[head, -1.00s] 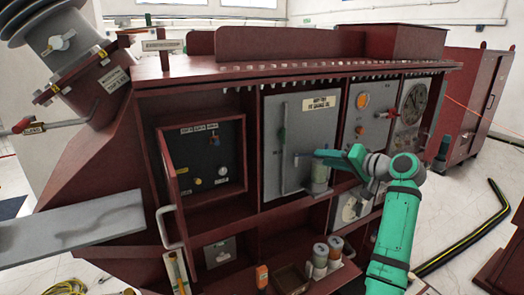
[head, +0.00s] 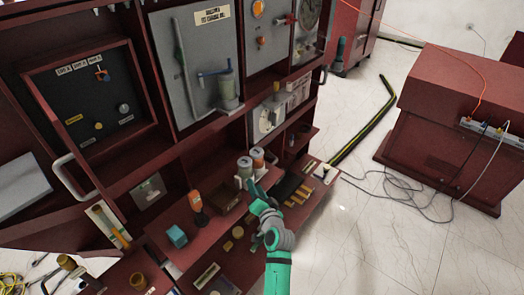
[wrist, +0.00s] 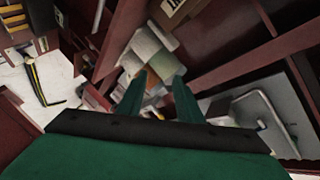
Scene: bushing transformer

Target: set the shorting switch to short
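I cannot tell for sure which control is the shorting switch. A pale lower panel holds a round white dial plate (head: 264,120). My gripper (head: 258,190) is low in front of the lower shelf, near two capped canisters (head: 245,168). In the wrist view its two green fingers (wrist: 160,92) are apart with nothing gripped, and pale cylinders (wrist: 150,52) lie beyond them.
The shelf holds an orange-topped tester (head: 196,203), a teal block (head: 177,236) and a brown open box (head: 226,198). A red cabinet (head: 450,130) stands at the right. Cables (head: 400,185) and a black-yellow strip (head: 365,125) lie on the otherwise clear floor.

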